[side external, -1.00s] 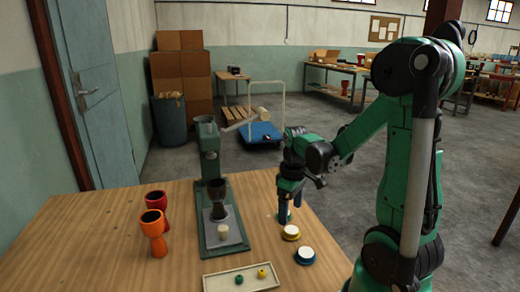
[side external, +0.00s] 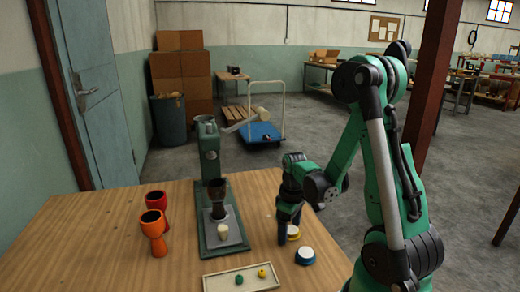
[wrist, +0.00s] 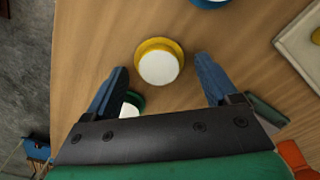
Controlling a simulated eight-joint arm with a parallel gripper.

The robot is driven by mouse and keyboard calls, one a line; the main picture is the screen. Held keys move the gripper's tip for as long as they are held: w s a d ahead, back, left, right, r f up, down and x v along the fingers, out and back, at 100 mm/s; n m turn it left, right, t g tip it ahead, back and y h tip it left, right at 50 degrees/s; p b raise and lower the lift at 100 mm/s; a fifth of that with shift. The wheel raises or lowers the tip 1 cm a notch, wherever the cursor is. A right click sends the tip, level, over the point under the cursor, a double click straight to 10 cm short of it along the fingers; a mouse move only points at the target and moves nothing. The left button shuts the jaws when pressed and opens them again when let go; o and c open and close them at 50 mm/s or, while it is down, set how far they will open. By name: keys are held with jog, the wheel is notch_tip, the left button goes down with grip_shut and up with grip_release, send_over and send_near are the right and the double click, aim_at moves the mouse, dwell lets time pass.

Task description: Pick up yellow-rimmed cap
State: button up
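The yellow-rimmed cap (side external: 293,233) has a white top and lies on the wooden table, partly hidden by my gripper (side external: 289,232) in the side view. In the wrist view the yellow-rimmed cap (wrist: 160,66) sits ahead, between the lines of the two blue fingers. My gripper (wrist: 162,70) is open and empty, with its fingers pointing down, above or close to the cap. I cannot tell the exact height. A green-rimmed cap (wrist: 132,104) shows by the left finger, partly hidden by the gripper body.
A blue-rimmed cap (side external: 305,256) lies close by, towards the camera. A cream tray (side external: 222,283) holds a green and a yellow piece. A green press (side external: 210,155) with a dark goblet stands left of my gripper. Red (side external: 156,200) and orange (side external: 154,233) goblet drums stand farther left.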

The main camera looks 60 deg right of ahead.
jog(key=c, duration=1)
jog(key=shift+r, duration=0.2)
